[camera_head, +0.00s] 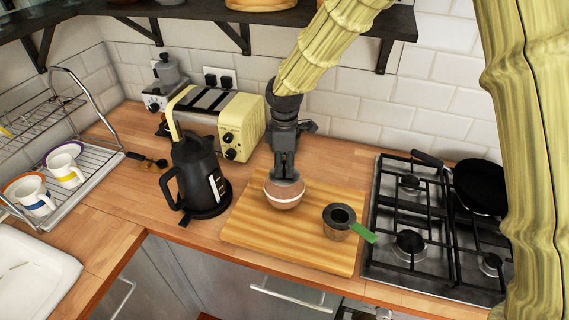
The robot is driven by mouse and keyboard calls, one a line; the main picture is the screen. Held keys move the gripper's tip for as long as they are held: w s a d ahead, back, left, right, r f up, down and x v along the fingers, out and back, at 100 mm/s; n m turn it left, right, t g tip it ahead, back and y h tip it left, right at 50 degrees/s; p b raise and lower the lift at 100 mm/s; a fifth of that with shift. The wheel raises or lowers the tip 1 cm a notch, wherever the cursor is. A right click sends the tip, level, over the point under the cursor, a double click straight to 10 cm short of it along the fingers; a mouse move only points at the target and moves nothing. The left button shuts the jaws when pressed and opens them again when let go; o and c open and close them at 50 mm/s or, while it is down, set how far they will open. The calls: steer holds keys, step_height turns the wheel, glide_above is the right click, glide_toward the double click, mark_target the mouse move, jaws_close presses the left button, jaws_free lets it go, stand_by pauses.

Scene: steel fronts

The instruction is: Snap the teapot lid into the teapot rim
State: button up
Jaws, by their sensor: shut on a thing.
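A round brown pot with a pale band, which looks like the teapot (284,199), stands on the wooden board. No spout or handle can be made out on it. My gripper (286,175) points down directly above it, shut on what looks like the teapot lid (291,183), a small greyish piece at the top of the pot. The fingers hide much of the lid. I cannot tell whether the lid is seated in the rim or just above it.
A small metal cup with a green handle (341,219) stands on the board (262,236), right of the pot. A black kettle (200,177) and a cream toaster (237,126) stand left. A gas hob (408,215) with a black pan (481,186) is right. A shelf hangs above.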

mark_target(285, 163)
steer(key=o, duration=1)
steer(key=shift+a+r, duration=0.1)
steer(key=shift+r, duration=5.85)
